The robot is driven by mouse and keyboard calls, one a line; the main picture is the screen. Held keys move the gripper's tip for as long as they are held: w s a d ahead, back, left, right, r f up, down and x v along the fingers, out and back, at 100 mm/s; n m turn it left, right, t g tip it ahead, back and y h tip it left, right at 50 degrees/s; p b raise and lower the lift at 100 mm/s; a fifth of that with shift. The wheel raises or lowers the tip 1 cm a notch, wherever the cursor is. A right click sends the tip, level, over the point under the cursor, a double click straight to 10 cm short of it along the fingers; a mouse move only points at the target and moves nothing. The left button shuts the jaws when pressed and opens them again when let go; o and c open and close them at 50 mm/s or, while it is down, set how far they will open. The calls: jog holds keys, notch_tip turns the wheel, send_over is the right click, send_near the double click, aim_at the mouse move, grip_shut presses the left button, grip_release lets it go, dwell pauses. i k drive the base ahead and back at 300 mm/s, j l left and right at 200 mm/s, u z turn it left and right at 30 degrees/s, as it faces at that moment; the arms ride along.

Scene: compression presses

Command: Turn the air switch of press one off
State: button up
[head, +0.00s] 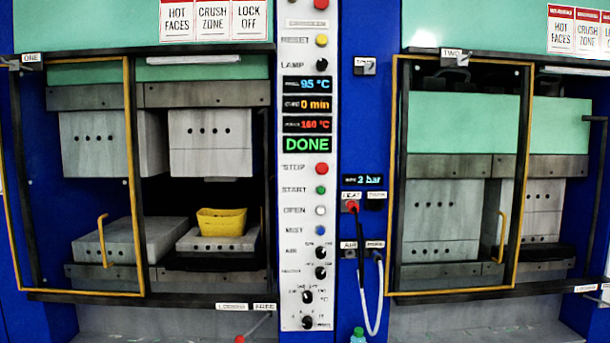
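Press one (66,122), labelled ONE, is on the left. Its platens stand apart. Beside it is a white control panel (289,215). Low on this panel is a small black rotary knob (320,253), whose label appears to read AIR. Its markings are too small to tell which way it points. A similar black knob (320,272) sits just below it. My gripper is not in view.
A yellow tray (222,222) sits on press one's lower platen. Press one's yellow-framed guard (130,180) covers its left part. Press two (440,165) is on the right, closed. A looped hose (379,300) hangs between. The panel's front looks unobstructed.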

aim_at(320, 252)
jog(key=i+u, duration=0.75)
jog(key=i+l+u, duration=0.15)
jog(key=i+u, duration=0.25)
